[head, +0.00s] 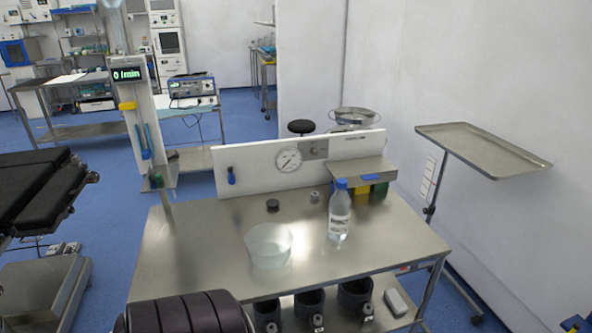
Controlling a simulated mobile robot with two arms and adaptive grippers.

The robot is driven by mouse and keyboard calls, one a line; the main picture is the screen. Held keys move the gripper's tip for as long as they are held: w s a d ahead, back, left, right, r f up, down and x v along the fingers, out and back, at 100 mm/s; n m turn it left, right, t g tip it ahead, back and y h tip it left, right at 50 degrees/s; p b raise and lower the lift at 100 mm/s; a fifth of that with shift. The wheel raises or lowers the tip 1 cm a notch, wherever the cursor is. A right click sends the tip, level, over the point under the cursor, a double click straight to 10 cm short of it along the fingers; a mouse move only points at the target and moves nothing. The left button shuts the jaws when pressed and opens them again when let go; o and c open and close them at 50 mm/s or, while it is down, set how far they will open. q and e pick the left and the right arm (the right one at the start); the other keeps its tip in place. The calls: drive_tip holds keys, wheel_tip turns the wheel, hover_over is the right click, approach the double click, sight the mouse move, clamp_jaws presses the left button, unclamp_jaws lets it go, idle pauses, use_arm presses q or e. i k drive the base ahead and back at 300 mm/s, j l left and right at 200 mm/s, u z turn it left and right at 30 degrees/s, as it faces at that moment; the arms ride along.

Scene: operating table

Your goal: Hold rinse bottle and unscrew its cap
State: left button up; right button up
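The rinse bottle (339,214) stands upright on the steel table, right of the middle. It is clear with a white label, and its blue cap (341,184) sits on top. The bottle's base rests on the table and nothing holds it. Neither of my grippers is in view.
A translucent bowl (268,245) stands left of the bottle on the steel table (190,250). A black knob (273,205) and a small metal piece (314,196) lie behind. A white gauge panel (255,170) and a raised shelf (362,171) border the back. The table's left side is clear.

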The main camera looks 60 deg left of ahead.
sight(339, 204)
drive_tip(key=k+j+u, duration=0.1)
drive_tip(key=u, duration=1.45)
